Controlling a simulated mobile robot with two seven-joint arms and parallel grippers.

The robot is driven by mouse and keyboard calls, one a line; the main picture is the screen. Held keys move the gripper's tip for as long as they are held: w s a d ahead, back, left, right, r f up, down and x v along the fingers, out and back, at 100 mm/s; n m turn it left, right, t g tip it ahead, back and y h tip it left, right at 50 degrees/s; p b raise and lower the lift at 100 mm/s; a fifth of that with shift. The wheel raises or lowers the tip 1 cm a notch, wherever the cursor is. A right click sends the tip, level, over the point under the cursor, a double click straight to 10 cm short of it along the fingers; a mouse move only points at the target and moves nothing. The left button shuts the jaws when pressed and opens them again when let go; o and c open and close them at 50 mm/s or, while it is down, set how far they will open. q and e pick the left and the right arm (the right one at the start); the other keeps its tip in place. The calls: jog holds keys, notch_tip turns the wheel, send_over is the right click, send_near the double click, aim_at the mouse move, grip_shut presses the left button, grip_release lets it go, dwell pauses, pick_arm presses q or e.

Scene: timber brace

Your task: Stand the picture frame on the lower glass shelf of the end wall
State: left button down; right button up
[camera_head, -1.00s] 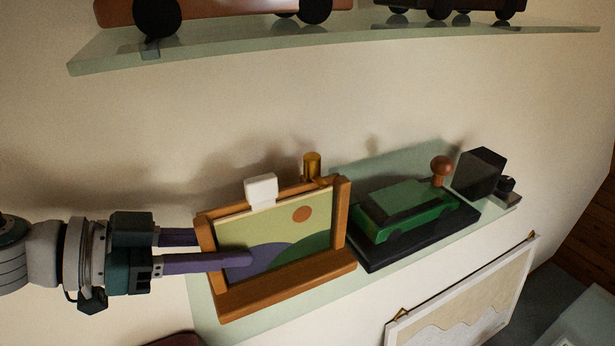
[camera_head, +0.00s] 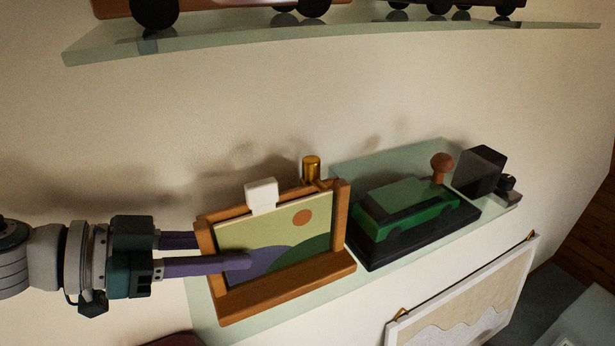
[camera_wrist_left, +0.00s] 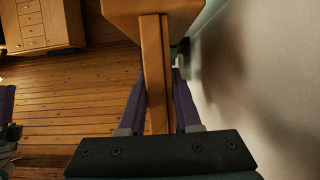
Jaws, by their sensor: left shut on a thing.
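The wooden picture frame (camera_head: 285,287) holds a picture of a landscape with an orange sun. It looks close to upright at the left end of the lower glass shelf (camera_head: 400,245); I cannot tell whether its base touches the glass. My left gripper (camera_head: 228,253) is shut on the frame's left side, one purple finger in front and one behind. In the left wrist view, the frame (camera_wrist_left: 155,70) shows edge-on between the two fingers (camera_wrist_left: 160,105). A purple part at that view's left edge looks like my right gripper (camera_wrist_left: 6,103); its jaws cannot be made out.
A green model car (camera_head: 405,213) on a black base stands right of the frame. A dark box (camera_head: 480,171) is farther right. The upper shelf (camera_head: 330,37) carries model vehicles. A framed picture (camera_head: 465,295) hangs below.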

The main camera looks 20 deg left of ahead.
pick_arm(q)
jog(key=c, duration=0.5)
grip_release()
jog(key=shift+s+a, duration=0.1)
jog(key=shift+s, duration=0.05)
jog(key=shift+b+v, duration=0.7)
jog(key=shift+v, duration=4.15)
